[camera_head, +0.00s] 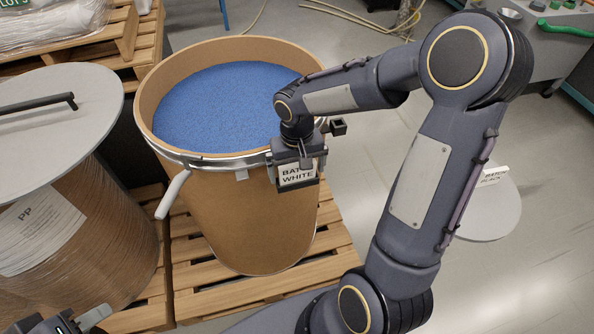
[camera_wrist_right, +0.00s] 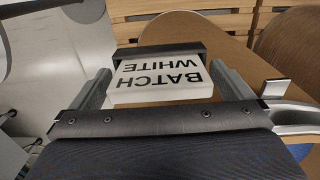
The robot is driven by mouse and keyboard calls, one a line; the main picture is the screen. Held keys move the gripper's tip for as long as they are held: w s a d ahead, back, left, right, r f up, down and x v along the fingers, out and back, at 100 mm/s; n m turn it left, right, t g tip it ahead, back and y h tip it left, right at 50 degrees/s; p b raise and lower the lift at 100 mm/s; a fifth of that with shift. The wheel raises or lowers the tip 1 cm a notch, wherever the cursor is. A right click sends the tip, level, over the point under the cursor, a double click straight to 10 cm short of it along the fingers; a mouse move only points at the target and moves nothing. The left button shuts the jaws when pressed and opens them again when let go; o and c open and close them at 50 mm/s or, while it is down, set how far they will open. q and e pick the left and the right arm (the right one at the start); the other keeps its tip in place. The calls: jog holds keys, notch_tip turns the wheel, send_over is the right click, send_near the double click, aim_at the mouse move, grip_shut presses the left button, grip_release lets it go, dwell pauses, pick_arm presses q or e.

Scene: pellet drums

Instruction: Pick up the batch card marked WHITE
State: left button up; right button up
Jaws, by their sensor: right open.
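The batch card marked WHITE (camera_head: 297,176) is a white block with black lettering, at the side of the brown drum filled with blue pellets. In the right wrist view the card (camera_wrist_right: 160,78) reads upside down and sits against a dark holder (camera_wrist_right: 150,50). My right gripper (camera_wrist_right: 162,88) is open, with one finger on each side of the card and a gap visible beside it. In the head view the gripper (camera_head: 298,164) covers part of the card's top. My left gripper (camera_head: 68,322) shows only partly at the bottom left edge, away from the card.
The open brown drum (camera_head: 245,225) has a metal rim ring with a lever (camera_head: 172,194) and stands on a wooden pallet (camera_head: 190,250). A wrapped drum with a grey lid (camera_head: 60,95) stands left. A BLACK card (camera_head: 492,176) is at a grey disc (camera_head: 485,215) on the right.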

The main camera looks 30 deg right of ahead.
jog(key=shift+s, duration=0.1)
jog(key=shift+c, duration=0.4)
jog(key=c, duration=1)
